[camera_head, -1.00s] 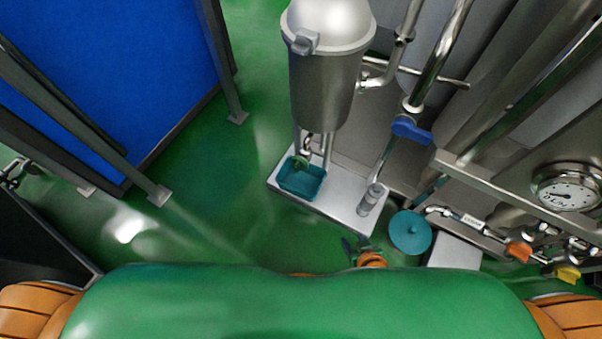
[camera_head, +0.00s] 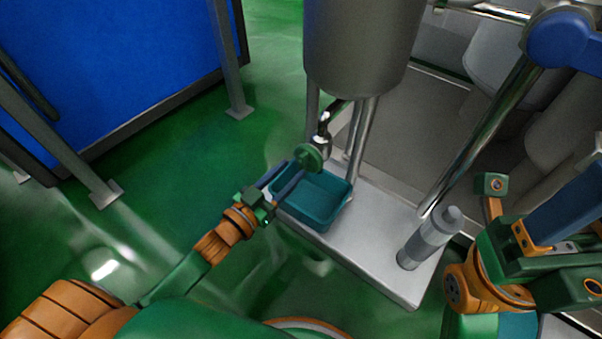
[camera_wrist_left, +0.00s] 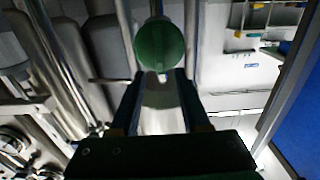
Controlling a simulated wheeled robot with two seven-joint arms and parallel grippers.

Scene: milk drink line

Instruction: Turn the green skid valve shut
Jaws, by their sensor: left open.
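The green valve handle (camera_head: 308,156) is a round knob at the end of a short metal outlet under the steel tank. My left gripper (camera_head: 285,180) is open, with its blue fingers just short of the handle and pointing at it. In the left wrist view the round handle (camera_wrist_left: 160,44) sits just beyond the two fingertips (camera_wrist_left: 161,76), roughly centred between them. Nothing is held, and I cannot tell whether a finger touches the handle. My right arm (camera_head: 530,260) is at the lower right; I cannot make out how its jaws stand.
A teal tray (camera_head: 322,212) stands on the pale skid base (camera_head: 375,255) below the valve. The steel tank (camera_head: 360,45) is above. A grey cylinder (camera_head: 430,240) stands on the base at right. A slanted pipe and blue fitting (camera_head: 560,38) are farther right. Green floor is open at left.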

